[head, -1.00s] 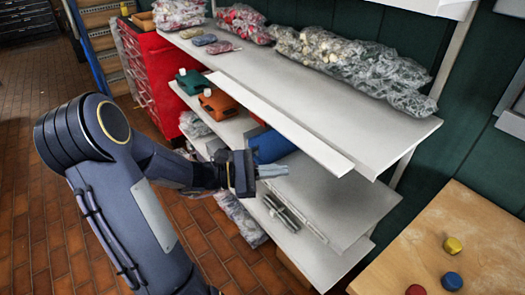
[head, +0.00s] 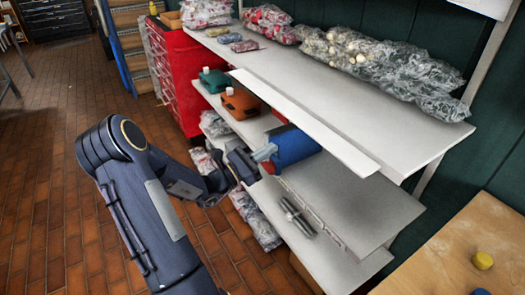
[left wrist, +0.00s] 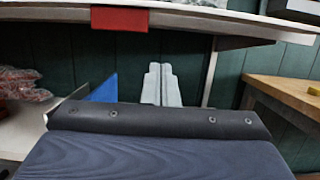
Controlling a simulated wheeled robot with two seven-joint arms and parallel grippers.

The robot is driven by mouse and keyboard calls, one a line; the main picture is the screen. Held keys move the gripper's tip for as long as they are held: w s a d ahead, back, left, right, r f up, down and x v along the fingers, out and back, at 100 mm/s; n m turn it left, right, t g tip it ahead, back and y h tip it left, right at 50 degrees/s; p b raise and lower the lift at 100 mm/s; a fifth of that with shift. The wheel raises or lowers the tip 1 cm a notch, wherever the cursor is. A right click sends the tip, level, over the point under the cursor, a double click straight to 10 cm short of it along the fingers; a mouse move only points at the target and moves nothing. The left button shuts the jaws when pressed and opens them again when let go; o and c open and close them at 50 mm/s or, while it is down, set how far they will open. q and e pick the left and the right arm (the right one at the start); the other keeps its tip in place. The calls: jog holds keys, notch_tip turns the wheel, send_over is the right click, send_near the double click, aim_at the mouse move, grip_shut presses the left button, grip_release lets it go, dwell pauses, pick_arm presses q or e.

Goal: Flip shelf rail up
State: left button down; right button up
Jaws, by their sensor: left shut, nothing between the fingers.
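The shelf rail (head: 305,122) is a long white strip along the front edge of the top shelf (head: 370,110). In the head view it lies flat and slanted outward, below the level of the bags. My left gripper (head: 263,153) is below the rail, beside the left end of a blue container (head: 292,146). It is shut and empty, apart from the rail. In the left wrist view its closed grey fingers (left wrist: 161,84) point up under a shelf edge. A red rectangle (left wrist: 119,19) shows on that edge, left of the fingers. My right gripper is out of view.
Clear bags (head: 380,65) lie on the top shelf. Orange (head: 240,103) and green (head: 213,80) containers stand on the shelf below. Metal rods (head: 298,217) lie lower down. A red drawer cabinet (head: 172,75) is behind. A wooden table (head: 465,245) is at right.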

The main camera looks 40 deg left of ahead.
aim_at(285, 112)
pick_arm(q)
jog(key=w+d+r+p, duration=0.1)
jog(key=w+r, duration=0.4)
jog(key=shift+w+d+r, duration=0.25)
jog(key=shift+d+r, duration=0.05)
